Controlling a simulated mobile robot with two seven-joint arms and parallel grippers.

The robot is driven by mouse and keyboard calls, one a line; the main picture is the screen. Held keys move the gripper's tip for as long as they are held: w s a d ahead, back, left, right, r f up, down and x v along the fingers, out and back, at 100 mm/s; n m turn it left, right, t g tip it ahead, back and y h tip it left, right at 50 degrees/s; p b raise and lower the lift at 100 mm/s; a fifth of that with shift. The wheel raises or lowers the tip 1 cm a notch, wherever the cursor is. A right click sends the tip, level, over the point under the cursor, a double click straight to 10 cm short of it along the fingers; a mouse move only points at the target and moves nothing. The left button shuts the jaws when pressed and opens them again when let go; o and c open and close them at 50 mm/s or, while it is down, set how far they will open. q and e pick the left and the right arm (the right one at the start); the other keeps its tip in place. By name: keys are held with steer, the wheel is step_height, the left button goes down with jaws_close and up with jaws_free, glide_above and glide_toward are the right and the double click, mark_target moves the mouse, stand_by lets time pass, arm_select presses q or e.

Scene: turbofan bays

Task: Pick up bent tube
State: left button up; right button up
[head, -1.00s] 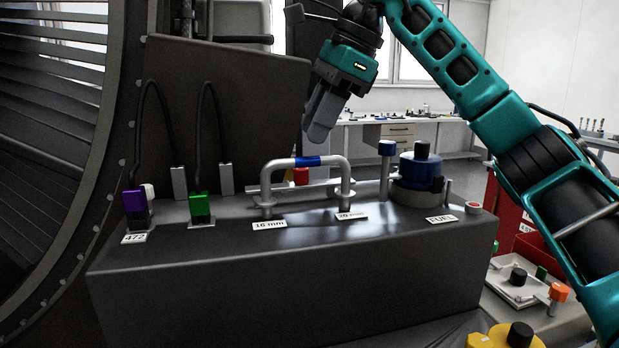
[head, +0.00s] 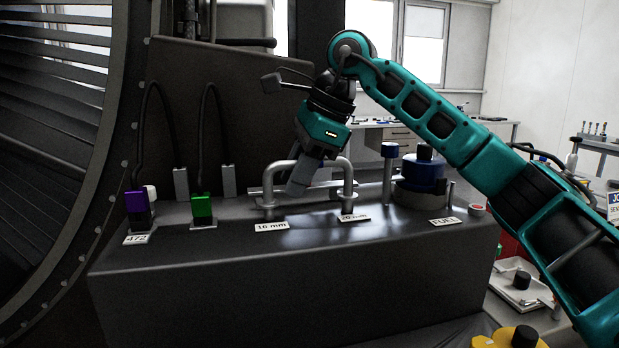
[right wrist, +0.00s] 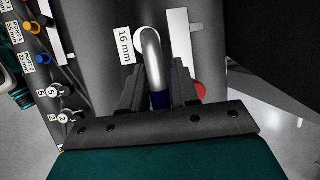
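The bent tube (head: 348,176) is a silver U-shaped pipe with a blue band at its middle. It stands upright in the fittings on top of the dark block, by the "16 mm" and "20 mm" labels. My right gripper (head: 299,187) is lowered over its middle and hides the blue band in the head view. In the right wrist view the tube (right wrist: 150,48) runs between the two fingers of the right gripper (right wrist: 159,85), with the blue part between them. The fingers look open, one on each side. My left gripper is not in view.
The dark block (head: 290,270) also carries a purple connector (head: 136,203), a green connector (head: 202,208) and a blue-and-black capped fitting (head: 422,170) by the "FUEL" label. A dark upright panel stands behind the connectors. A light tray (head: 520,287) lies lower right.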

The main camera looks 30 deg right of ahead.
jaws_close()
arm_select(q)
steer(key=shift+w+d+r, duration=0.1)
arm_select(e)
steer(key=shift+r, duration=0.1)
arm_select(q)
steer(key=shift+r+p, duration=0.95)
steer(key=shift+p, duration=0.1)
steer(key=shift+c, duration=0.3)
arm_select(e)
step_height(320, 180, up, 20)
